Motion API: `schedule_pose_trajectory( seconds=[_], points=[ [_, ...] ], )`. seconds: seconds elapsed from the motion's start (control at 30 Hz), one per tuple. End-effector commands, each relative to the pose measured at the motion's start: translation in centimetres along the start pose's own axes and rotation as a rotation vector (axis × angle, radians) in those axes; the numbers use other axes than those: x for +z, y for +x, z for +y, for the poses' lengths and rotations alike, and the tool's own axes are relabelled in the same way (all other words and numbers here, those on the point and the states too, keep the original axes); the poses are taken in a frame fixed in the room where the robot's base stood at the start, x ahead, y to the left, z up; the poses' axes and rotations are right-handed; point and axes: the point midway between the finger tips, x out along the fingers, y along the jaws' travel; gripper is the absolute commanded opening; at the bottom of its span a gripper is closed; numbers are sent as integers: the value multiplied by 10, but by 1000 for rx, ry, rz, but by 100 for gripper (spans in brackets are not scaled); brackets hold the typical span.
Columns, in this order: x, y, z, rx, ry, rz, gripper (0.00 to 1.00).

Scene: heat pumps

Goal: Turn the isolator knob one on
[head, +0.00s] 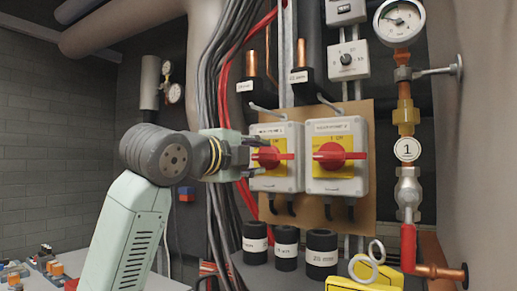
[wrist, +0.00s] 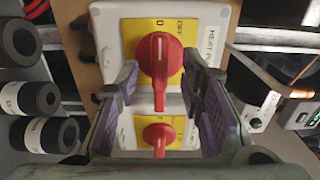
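Isolator one is the left grey box with a yellow plate in the head view; its red knob (head: 267,157) is partly behind my gripper (head: 248,157). In the wrist view this knob (wrist: 160,62) is the upper, larger one, its handle lying along the line to the "0 OFF" mark. My gripper (wrist: 161,75) is open, with a finger on each side of the knob and visible gaps between. I cannot tell how far the fingertips reach around it. Isolator two's red knob (head: 335,156) is to the right, with its handle horizontal; it also shows lower in the wrist view (wrist: 158,135).
Both isolators are on a brown board (head: 360,115). Grey and red cables (head: 222,75) run left of it. Black pipe ends (head: 287,243) are below. A gauge (head: 399,21) and a valve with a red handle (head: 408,245) are to the right.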

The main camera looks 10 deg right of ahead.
Motion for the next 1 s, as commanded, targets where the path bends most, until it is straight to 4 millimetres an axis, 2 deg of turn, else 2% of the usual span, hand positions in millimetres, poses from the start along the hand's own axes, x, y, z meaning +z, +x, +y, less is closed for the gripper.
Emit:
schedule_pose_trajectory(
  seconds=[0.17, 0.47, 1.0],
  points=[
    [0, 14, 0, 1, -1, 0, 35],
    [0, 16, 1, 0, 1, 0, 35],
    [0, 15, 1, 0, 1, 0, 0]
  ],
)
